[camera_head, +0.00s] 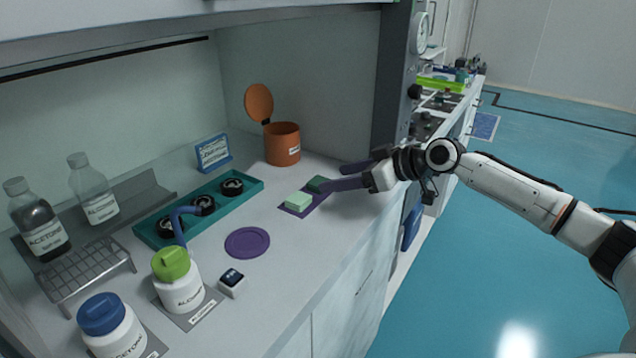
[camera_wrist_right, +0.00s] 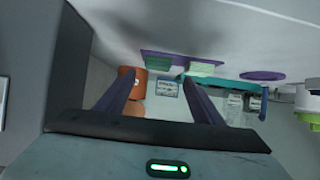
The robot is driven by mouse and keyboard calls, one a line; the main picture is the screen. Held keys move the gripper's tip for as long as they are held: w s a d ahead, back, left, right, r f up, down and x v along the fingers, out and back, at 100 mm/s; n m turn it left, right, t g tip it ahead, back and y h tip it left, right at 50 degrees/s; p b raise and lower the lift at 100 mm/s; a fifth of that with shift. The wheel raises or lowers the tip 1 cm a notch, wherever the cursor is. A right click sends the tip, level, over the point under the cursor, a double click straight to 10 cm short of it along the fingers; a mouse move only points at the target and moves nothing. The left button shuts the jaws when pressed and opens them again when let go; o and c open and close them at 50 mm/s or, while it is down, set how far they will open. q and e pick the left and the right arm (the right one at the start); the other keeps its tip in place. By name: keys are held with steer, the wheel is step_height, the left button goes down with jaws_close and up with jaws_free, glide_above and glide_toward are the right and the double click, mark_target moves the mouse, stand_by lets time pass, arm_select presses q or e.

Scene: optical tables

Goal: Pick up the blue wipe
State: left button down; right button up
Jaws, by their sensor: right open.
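No clearly blue wipe shows. Two small folded wipes lie on a purple mat (camera_head: 284,209) near the bench's front edge: a pale mint-green one (camera_head: 298,201) and a dark green one (camera_head: 317,184). The wrist view also shows the mint wipe (camera_wrist_right: 203,67) and the dark green wipe (camera_wrist_right: 158,63). My right gripper (camera_head: 333,177) is open, its fingers pointing left, close to the dark green wipe; one finger overlaps that wipe's end of the mat. Nothing shows between its fingers (camera_wrist_right: 157,76). I cannot tell whether it touches the mat. My left gripper is out of view.
An orange bin (camera_head: 283,147) with its lid raised stands behind the mat. A teal tray (camera_head: 240,202) with black round parts, a purple disc (camera_head: 247,242) and a green-capped bottle (camera_head: 179,285) are to the left. A dark post (camera_head: 391,80) rises behind my right gripper.

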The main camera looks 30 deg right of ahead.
mark_target(319, 181)
steer(key=x, duration=0.5)
steer(key=shift+w+d+f+p, duration=0.2)
steer(key=shift+w+p, duration=0.1)
steer(key=shift+w, duration=0.1)
steer(key=c, duration=1.1)
